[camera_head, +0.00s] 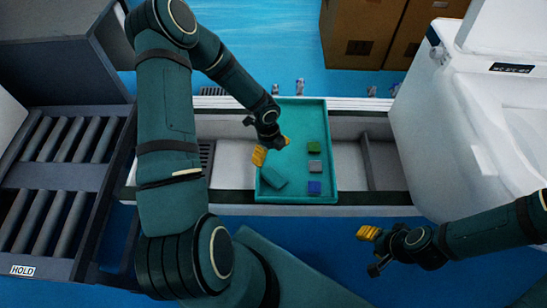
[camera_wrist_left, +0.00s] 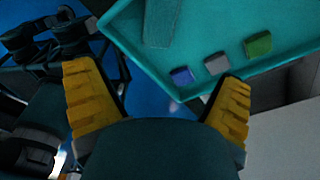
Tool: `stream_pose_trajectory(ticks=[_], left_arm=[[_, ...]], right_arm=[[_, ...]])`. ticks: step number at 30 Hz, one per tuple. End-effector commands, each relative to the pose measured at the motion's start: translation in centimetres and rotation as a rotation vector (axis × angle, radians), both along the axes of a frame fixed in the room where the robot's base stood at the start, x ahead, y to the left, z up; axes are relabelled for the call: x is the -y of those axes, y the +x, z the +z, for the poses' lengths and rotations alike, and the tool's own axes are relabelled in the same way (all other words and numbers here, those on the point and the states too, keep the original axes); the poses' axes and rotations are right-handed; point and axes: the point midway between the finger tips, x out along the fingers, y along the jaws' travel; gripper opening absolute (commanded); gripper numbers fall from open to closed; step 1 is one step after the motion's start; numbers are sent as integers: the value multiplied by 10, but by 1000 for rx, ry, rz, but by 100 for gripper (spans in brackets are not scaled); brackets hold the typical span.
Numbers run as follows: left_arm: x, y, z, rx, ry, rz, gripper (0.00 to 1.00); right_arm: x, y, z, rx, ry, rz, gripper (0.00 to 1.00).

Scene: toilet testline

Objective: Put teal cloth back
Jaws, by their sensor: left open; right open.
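The teal cloth (camera_head: 273,177) is a small folded piece at the lower left of the teal tray (camera_head: 290,106). In the left wrist view the cloth (camera_wrist_left: 162,22) lies in the tray at the top edge, partly cut off. My left gripper (camera_head: 272,149) is open and empty, over the tray just above the cloth in the picture. Its yellow fingers frame the tray's edge in the left wrist view (camera_wrist_left: 157,78). My right gripper (camera_head: 371,248) is open and empty, low at the right, away from the tray.
A green (camera_head: 314,146), a grey (camera_head: 315,166) and a blue (camera_head: 314,187) cloth lie along the tray's right side. A white toilet (camera_head: 440,125) stands at the right. A roller conveyor (camera_head: 55,190) is at the left. Cardboard boxes (camera_head: 362,30) stand behind.

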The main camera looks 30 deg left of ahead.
Motion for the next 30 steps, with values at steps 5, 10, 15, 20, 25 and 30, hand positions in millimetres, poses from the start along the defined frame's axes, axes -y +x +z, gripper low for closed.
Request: stream_pose_trajectory(ticks=[5, 10, 15, 20, 25, 30], left_arm=[[39, -10, 5, -29, -79, 153, 95], [128, -43, 13, -161, -240, 673, 95], [182, -79, 21, -307, -286, 1295, 95], [191, -100, 24, -348, -264, 1716, 95], [190, -108, 24, -345, -250, 1896, 95], [189, -108, 24, -346, -250, 1907, 95]], right_arm=[[0, 0, 1, 0, 0, -1, 47], [0, 0, 1, 0, 0, -1, 47], [0, 0, 1, 0, 0, -1, 47], [0, 0, 1, 0, 0, 0, 47], [0, 0, 1, 0, 0, 0, 47], [0, 0, 1, 0, 0, 0, 47]])
